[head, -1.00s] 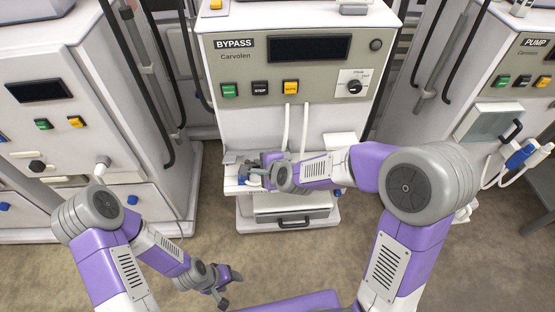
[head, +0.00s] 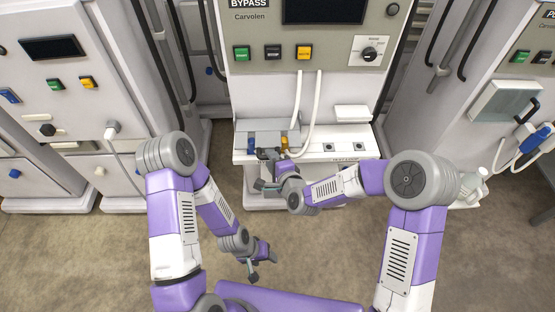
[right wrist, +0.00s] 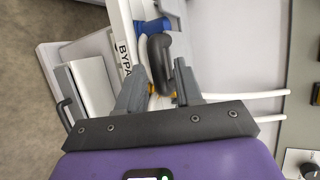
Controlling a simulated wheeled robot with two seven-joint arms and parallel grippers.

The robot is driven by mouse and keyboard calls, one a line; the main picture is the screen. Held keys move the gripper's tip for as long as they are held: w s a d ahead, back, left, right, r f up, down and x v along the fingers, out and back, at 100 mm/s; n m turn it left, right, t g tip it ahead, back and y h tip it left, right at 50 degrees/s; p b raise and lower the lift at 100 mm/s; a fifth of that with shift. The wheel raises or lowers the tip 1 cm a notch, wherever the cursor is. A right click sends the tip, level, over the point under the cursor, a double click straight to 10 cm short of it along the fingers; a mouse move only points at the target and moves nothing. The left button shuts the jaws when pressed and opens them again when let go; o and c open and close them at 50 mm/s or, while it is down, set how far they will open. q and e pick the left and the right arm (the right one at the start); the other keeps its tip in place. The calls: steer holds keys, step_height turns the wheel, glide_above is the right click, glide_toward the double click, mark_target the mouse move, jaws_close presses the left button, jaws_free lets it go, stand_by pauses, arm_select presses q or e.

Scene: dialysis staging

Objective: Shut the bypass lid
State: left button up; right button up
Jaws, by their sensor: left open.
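The bypass machine (head: 290,95) stands in the middle of the head view, with a shelf (head: 325,147) on its front. A grey raised panel, apparently the bypass lid (head: 272,126), sits at the shelf's left, behind a blue connector (head: 251,141) and a yellow connector (head: 285,143). My right gripper (head: 266,168) is at the shelf's front left edge. In the right wrist view its fingers (right wrist: 160,78) are spread, with a dark curved handle (right wrist: 160,55) between them and visible space beside it. My left gripper (head: 262,265) is open and empty over the floor.
Two white tubes (head: 305,110) run down from the machine to the shelf. A pump machine (head: 500,100) stands at the right and another machine (head: 60,85) at the left. A drawer unit (right wrist: 88,85) shows below the shelf in the wrist view. The front floor is clear.

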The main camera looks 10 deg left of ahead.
steer(key=shift+o, duration=0.4)
steer(key=p+v, duration=0.1)
steer(key=v, duration=0.6)
steer(key=shift+s+d+p, duration=0.2)
steer(key=shift+p, duration=0.2)
steer(key=shift+r, duration=0.1)
steer(key=s+d+f+n+g+h+p, duration=0.3)
steer(key=s+d+f+n+g+p, duration=0.25)
steer(key=d+f, duration=0.4)
steer(key=s+d+f+n+g+p, duration=0.1)
steer(key=s+d+f+n+g, duration=0.1)
steer(key=s, duration=0.4)
steer(key=s+d+f+n+g+h+p, duration=0.1)
steer(key=s+d+f+n+g, duration=0.1)
steer(key=s, duration=0.4)
step_height(320, 180, down, 2)
steer(key=d+g, duration=0.1)
steer(key=d, duration=0.1)
steer(key=shift+s+d, duration=0.25)
steer(key=shift+d, duration=0.15)
